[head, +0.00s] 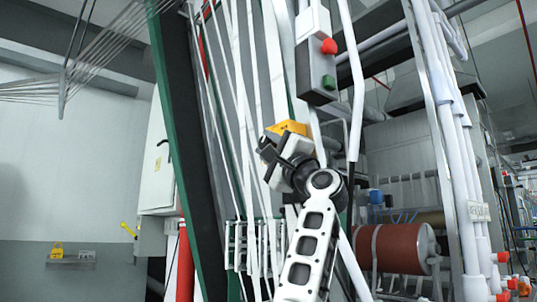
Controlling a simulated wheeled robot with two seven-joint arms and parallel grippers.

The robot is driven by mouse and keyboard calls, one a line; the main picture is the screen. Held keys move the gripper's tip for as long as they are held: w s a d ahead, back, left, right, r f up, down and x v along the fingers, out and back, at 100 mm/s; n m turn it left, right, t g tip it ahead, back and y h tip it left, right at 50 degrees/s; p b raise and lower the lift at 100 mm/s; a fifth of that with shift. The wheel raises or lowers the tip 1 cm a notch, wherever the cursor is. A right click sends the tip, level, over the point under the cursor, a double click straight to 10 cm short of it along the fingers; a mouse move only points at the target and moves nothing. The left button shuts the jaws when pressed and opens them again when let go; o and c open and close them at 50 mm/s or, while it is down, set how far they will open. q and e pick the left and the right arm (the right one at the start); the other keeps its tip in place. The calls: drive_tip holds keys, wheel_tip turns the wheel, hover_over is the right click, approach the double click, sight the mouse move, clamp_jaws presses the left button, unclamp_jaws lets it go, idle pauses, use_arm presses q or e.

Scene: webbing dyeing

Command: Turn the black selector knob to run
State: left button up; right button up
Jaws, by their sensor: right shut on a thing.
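A small box with a yellow top (290,128) sits among the white webbing strands near the middle of the head view. My right gripper (271,155) reaches up from below and is at this box, just below its yellow face. Its fingers are shut on the black selector knob, which the fingers and wrist mostly hide. I cannot read which way the knob points or any label beside it. My left gripper is not in view.
A grey control box with a red button (329,46) and a green button (300,82) hangs above right of my gripper. White webbing strands (243,110) run close on the left. A brown roller (398,248) and white pipes (455,130) stand to the right.

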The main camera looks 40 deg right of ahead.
use_arm(q)
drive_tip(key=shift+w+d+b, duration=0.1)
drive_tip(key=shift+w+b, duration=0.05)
drive_tip(key=shift+b, duration=0.15)
use_arm(e)
drive_tip(key=shift+w+f+t+y, duration=0.15)
drive_tip(key=shift+f+t+y, duration=0.15)
drive_tip(key=shift+t, duration=0.1)
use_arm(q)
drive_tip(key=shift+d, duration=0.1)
use_arm(e)
drive_tip(key=shift+r, duration=0.15)
drive_tip(key=o, duration=0.9)
drive_tip(key=shift+o, duration=0.2)
use_arm(q)
drive_tip(key=b, duration=0.2)
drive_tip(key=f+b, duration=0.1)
drive_tip(key=b, duration=0.1)
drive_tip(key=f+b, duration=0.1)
drive_tip(key=b, duration=0.1)
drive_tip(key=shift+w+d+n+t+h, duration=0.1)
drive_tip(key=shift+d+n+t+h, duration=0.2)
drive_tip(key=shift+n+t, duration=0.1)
use_arm(e)
drive_tip(key=a+v, duration=0.1)
drive_tip(key=v, duration=1.5)
drive_tip(key=shift+w+d+f, duration=0.15)
drive_tip(key=shift+d+f, duration=0.1)
drive_tip(key=shift+d, duration=0.15)
drive_tip(key=shift+t, duration=0.3)
